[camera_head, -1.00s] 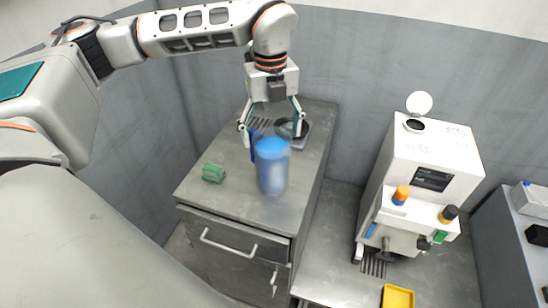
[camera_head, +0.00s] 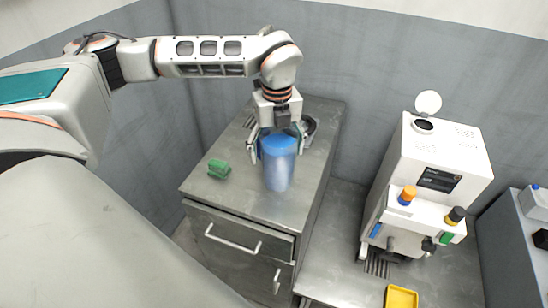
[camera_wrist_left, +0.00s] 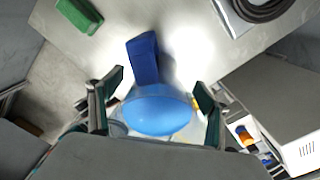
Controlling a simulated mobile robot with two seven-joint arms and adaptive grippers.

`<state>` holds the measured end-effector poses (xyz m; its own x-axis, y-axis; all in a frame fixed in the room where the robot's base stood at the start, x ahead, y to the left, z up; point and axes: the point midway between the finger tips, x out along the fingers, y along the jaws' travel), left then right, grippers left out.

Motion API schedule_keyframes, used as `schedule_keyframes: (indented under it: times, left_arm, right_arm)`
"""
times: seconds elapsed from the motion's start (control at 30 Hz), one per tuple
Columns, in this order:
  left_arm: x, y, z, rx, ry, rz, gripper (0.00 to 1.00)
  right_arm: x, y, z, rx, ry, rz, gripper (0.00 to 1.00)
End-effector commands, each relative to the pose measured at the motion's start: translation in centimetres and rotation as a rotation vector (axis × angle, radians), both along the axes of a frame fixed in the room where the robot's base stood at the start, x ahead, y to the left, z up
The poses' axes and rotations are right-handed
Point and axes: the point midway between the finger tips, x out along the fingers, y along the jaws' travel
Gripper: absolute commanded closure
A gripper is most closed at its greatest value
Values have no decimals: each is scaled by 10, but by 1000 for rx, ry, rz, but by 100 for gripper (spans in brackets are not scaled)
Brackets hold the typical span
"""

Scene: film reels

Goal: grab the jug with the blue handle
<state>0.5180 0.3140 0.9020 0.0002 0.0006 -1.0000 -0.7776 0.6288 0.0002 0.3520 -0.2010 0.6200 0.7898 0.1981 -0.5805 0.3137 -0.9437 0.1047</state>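The jug (camera_head: 278,173) is a translucent bluish vessel with a blue lid and stands upright on the metal cabinet top. In the left wrist view, its blue lid (camera_wrist_left: 158,110) shows from above, and its blue handle (camera_wrist_left: 143,58) points toward the top of the picture. My left gripper (camera_head: 276,148) is open, its fingers on either side of the jug's upper part. The wrist view shows my left gripper (camera_wrist_left: 162,85) with a slight gap to the lid on each side; contact lower down is hidden. My right gripper is not in view.
A green object (camera_head: 219,169) lies left of the jug on the cabinet top (camera_head: 232,197). A dark round item (camera_head: 309,124) sits behind the jug. A white machine (camera_head: 432,185) stands to the right, with a yellow tray (camera_head: 401,297) in front. Grey walls close off the back.

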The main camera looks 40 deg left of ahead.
Motion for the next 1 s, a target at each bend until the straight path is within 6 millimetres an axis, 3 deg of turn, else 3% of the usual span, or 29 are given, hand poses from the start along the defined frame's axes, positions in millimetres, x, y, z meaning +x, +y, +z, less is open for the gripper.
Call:
schedule_keyframes:
  times: [0.03, 0.23, 0.53, 0.67, 0.87, 1.0]
  left_arm:
    - [0, 0, 0, 0, 0, 0, 33]
    - [0, 0, 0, 0, 0, 0, 85]
    - [1, 0, 4, -2, -4, -1, 86]
    - [2, -1, 14, -2, -6, -1, 86]
    - [3, -1, 50, -2, -10, 0, 86]
    - [2, -1, 86, -2, -10, -1, 86]
  right_arm:
    - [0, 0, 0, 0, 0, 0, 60]
    - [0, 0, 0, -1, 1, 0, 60]
    - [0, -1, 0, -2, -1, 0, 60]
    - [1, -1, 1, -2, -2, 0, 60]
    - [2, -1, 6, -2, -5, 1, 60]
    - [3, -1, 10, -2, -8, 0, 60]
